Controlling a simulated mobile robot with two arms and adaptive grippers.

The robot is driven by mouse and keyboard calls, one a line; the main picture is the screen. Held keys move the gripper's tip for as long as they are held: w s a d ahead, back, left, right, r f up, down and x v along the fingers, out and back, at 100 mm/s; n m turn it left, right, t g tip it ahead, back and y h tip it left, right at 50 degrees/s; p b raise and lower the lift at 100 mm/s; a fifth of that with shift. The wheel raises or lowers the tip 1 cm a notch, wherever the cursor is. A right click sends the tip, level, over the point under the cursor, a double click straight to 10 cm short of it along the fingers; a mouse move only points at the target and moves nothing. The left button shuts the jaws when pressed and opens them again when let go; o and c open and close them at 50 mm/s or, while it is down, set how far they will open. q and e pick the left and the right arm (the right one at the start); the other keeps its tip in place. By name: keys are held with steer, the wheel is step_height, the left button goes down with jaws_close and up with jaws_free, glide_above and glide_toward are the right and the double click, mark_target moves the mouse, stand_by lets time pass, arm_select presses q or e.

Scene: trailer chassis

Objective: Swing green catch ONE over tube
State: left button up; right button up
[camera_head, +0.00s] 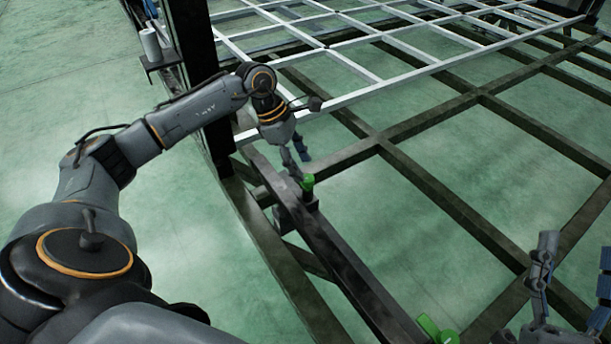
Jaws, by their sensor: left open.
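A small green catch (308,182) sits on a dark bracket on the black chassis rail (340,255), near the middle of the view. A second green catch (432,330) is partly in view at the bottom edge. No label shows which one is ONE. My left gripper (298,167) points down just above and beside the middle catch, fingers apart; whether it touches the catch cannot be told. My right gripper (575,258) is at the lower right, fingers up and wide apart, with nothing between them. The light grey tube frame (385,77) lies beyond the middle catch.
A dark upright post (197,75) stands left of my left gripper. A small shelf on it carries a grey cylinder (150,45). Dark crossbeams (440,195) form an open grid at the right. Green floor shows between them and is clear at the left.

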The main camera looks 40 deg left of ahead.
mark_target(308, 178)
arm_select(q)
steer(key=shift+b+x, duration=0.4)
steer(key=shift+x, duration=1.5)
arm_select(e)
steer(key=shift+s+d+r+t+y, duration=0.2)
steer(key=shift+s+r+t+y, duration=0.4)
steer(key=shift+s+r+t, duration=0.95)
steer(key=shift+r, duration=0.1)
arm_select(q)
jaws_close()
arm_select(e)
steer(key=shift+w+g, duration=0.1)
steer(key=shift+g, duration=0.15)
